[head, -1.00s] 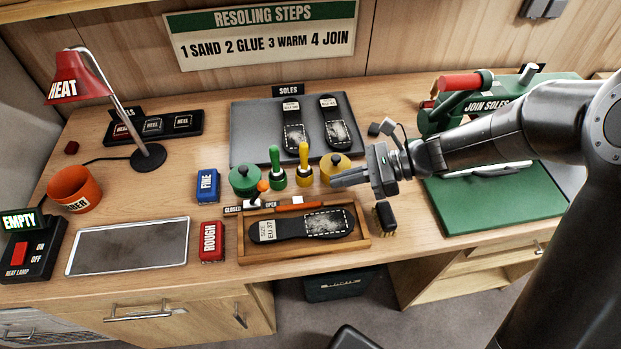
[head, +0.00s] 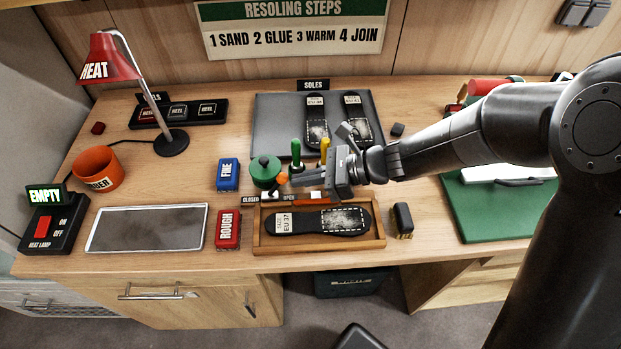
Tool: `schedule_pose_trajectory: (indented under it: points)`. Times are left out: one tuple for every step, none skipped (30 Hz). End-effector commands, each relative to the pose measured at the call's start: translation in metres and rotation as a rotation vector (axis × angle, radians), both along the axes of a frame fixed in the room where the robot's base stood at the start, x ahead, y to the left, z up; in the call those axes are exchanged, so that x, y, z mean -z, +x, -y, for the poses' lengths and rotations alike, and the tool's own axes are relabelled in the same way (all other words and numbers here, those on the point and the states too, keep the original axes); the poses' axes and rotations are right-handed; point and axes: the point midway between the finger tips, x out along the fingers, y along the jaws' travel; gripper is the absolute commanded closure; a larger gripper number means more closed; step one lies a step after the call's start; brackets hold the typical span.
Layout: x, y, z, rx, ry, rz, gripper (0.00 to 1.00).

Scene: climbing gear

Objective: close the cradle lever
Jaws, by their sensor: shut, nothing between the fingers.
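The wooden cradle (head: 259,241) stands near the front of the bench and holds a black sole (head: 322,222) marked EU 37. Along its back edge are a CLOSED label (head: 250,199) at left and an OPEN label (head: 289,198) to its right. An orange knob (head: 282,178), seemingly the lever's end, stands above the gap between the labels. My gripper (head: 298,180) is shut and empty, fingers pointing left. Its tips are just right of the knob; whether they touch it I cannot tell.
A green pot (head: 265,170) and green-handled brush (head: 296,152) stand close behind the knob. Yellow items are mostly hidden behind my gripper. Blue FINE (head: 228,174) and red ROUGH (head: 228,229) blocks stand left of the cradle; a small brush (head: 403,220) stands right.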

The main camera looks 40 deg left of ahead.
Motion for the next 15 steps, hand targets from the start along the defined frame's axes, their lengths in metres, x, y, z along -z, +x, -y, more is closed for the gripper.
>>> schedule_pose_trajectory:
  points:
    - [0.0000, 0.0001, 0.0000, 0.000, 0.000, 0.000, 1.00]
    - [0.0000, 0.0001, 0.0000, 0.000, 0.000, 0.000, 1.00]
    - [-0.0001, 0.0001, 0.0001, 0.000, 0.000, 0.000, 1.00]
    - [-0.0001, 0.0001, 0.0001, 0.000, 0.000, 0.000, 1.00]
    - [-0.0001, 0.0001, 0.0001, 0.000, 0.000, 0.000, 1.00]
    - [-0.0002, 0.0001, 0.0001, 0.000, 0.000, 0.001, 1.00]
    - [-0.0004, 0.0001, 0.0000, -0.001, -0.002, 0.003, 1.00]
    - [-0.0006, -0.0001, -0.0001, 0.000, -0.003, 0.005, 1.00]
    - [-0.0011, -0.0003, -0.0003, -0.001, -0.006, 0.008, 1.00]
    - [-0.0016, -0.0005, -0.0005, -0.001, -0.010, 0.013, 1.00]
    - [-0.0024, -0.0008, -0.0010, 0.000, -0.014, 0.018, 1.00]
    - [-0.0036, -0.0014, -0.0015, 0.000, -0.021, 0.025, 1.00]
    - [-0.0043, -0.0017, -0.0019, 0.000, -0.027, 0.031, 1.00]
    - [-0.0050, -0.0022, -0.0023, -0.001, -0.033, 0.038, 1.00]
    - [-0.0057, -0.0028, -0.0028, -0.002, -0.044, 0.049, 1.00]
